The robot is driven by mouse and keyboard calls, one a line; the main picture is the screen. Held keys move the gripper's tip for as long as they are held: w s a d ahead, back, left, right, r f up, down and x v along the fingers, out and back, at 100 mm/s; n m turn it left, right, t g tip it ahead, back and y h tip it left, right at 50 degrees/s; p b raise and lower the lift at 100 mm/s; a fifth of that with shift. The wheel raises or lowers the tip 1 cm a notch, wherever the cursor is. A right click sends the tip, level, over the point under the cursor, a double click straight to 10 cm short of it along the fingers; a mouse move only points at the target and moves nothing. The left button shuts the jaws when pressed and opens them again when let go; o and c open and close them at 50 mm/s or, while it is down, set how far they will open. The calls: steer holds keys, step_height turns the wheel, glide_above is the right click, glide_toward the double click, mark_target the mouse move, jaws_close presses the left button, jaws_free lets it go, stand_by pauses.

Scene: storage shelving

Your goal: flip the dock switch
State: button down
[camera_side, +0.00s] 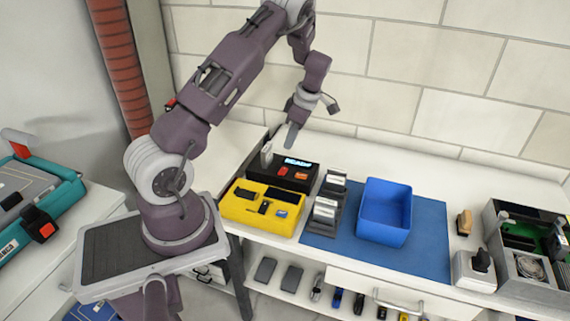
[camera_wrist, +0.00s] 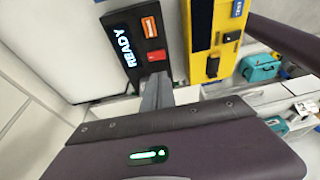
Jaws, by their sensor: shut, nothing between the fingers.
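A black box (camera_side: 287,186) with a lit READY display (camera_side: 297,162) stands at the back left of the bench. It carries an orange switch (camera_wrist: 150,27) and a red switch (camera_wrist: 157,56). In front of it is a yellow box (camera_side: 258,213) with black parts on top, including a small black switch (camera_wrist: 214,67), and a blue label (camera_wrist: 238,8). I cannot tell which switch is the dock's. My gripper (camera_side: 290,142) is shut and empty, pointing down above the black box. In the wrist view its fingers (camera_wrist: 157,92) appear beside the box's red-switch end.
A grey stand with white-topped items (camera_side: 325,214) is just right of the boxes. A blue bin (camera_side: 385,230) sits on a blue mat (camera_side: 432,262). A grey unit with a black knob (camera_side: 481,260) is at the right. A tiled wall (camera_side: 415,65) rises behind.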

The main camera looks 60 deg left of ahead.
mark_target(282, 171)
steer(key=x, duration=0.5)
steer(key=d+x, duration=0.1)
steer(key=x, duration=0.2)
steer(key=shift+w+f, duration=0.15)
steer(key=shift+f, duration=0.4)
